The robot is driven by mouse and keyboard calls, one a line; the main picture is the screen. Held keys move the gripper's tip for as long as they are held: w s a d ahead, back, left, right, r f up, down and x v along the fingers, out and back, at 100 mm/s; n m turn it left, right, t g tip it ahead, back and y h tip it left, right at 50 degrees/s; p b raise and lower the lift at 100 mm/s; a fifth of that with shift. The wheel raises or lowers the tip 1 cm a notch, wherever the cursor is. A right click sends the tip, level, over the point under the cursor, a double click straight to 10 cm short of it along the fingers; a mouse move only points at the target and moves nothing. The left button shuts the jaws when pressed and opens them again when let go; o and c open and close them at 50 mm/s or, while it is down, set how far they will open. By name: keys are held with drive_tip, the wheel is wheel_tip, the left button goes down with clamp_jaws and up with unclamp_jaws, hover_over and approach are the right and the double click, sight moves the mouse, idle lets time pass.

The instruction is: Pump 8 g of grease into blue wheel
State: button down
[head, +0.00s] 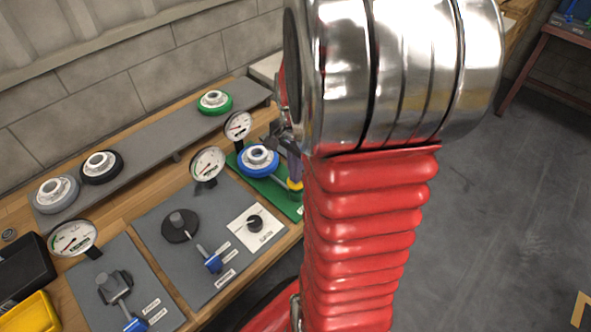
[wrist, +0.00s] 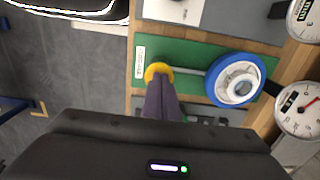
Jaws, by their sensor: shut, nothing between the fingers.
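The blue wheel (head: 258,158) with a pale hub lies on a green plate (head: 289,206). In the wrist view the blue wheel (wrist: 212,88) is right of my fingers, on the green plate (wrist: 190,52). A grey rod runs left from it to a yellow knob (wrist: 158,68); the yellow knob also shows in the head view (head: 295,187). My gripper (wrist: 160,82) is shut, its purple-grey fingertips right at the knob's near side; I cannot tell whether they touch. In the head view my gripper (head: 294,168) is partly hidden by my arm.
A dial gauge (head: 238,126) stands behind the blue wheel; its red needle shows in the wrist view (wrist: 300,108). Green (head: 214,102), black (head: 101,166) and grey (head: 55,193) wheels sit on a rear shelf. Grey panels with blue-ended levers (head: 213,262) lie left. Open floor is right.

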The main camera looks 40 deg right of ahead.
drive_tip(key=shift+s+f, duration=0.1)
drive_tip(key=shift+f, duration=1.05)
drive_tip(key=shift+r, duration=0.1)
wheel_tip(320, 180, up, 14)
drive_tip(key=shift+r, duration=0.15)
idle(0.3)
wheel_tip(320, 180, up, 2)
drive_tip(key=shift+r, duration=0.25)
